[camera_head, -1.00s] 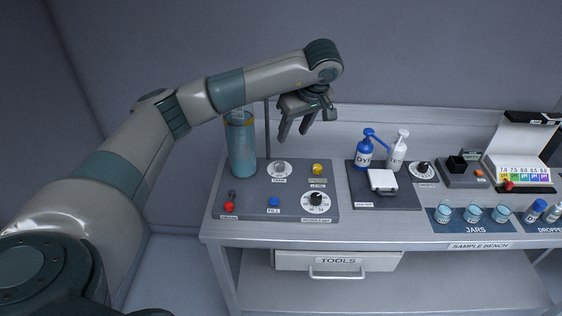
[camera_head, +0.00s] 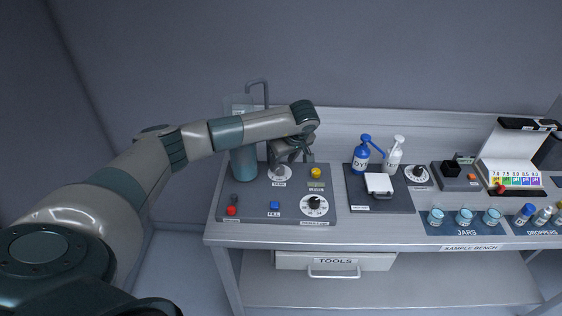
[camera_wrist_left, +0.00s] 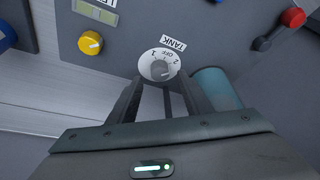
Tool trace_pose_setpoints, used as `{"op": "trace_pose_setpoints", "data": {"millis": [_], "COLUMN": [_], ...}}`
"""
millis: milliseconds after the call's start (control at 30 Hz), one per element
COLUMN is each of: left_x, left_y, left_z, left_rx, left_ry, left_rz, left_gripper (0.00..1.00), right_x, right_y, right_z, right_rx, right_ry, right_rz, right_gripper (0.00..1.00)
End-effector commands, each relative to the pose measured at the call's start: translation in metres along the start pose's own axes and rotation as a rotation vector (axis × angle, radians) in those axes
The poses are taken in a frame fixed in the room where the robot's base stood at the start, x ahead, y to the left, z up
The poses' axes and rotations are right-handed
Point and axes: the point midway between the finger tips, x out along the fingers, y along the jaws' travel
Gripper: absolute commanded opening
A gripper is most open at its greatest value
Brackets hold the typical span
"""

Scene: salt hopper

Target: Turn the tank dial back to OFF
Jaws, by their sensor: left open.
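The tank dial (camera_head: 279,174) is a round white dial with a grey knob on the grey panel (camera_head: 245,208). It also shows in the left wrist view (camera_wrist_left: 160,68), with the marks 1, OFF and 2 and the label TANK. My left gripper (camera_head: 290,155) is open just above and behind the dial. In the left wrist view its two fingers (camera_wrist_left: 158,95) reach toward the knob, one on each side; I cannot tell whether they touch it. My right gripper is not in view.
The panel also holds a yellow knob (camera_head: 315,173), a black numbered dial (camera_head: 314,204), a blue FILL button (camera_head: 275,206) and a red-knobbed lever (camera_head: 232,210). Blue and white pump bottles (camera_head: 362,155) stand to the right. Several jars (camera_head: 465,216) stand further right.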

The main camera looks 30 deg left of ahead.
Motion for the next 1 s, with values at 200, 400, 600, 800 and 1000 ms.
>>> {"op": "trace_pose_setpoints", "data": {"millis": [200,400,600,800,1000], "left_x": [0.025,0.033,0.034,0.034,0.034], "left_y": [0.000,0.000,0.000,0.000,0.000], "left_z": [0.000,0.000,0.000,0.000,0.000], "left_rx": [0.000,0.000,0.001,0.000,-0.001], "left_ry": [-0.001,0.000,0.000,0.000,0.000], "left_rz": [-0.002,0.001,0.001,0.000,0.000], "left_gripper": [0.45,0.45,0.45,0.11,0.04], "right_x": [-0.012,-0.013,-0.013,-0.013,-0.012], "right_y": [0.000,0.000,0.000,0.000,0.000], "right_z": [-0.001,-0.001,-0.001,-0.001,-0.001], "right_rx": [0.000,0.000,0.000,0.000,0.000], "right_ry": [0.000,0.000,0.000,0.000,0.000], "right_rz": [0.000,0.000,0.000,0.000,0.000], "right_gripper": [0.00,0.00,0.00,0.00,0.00]}}
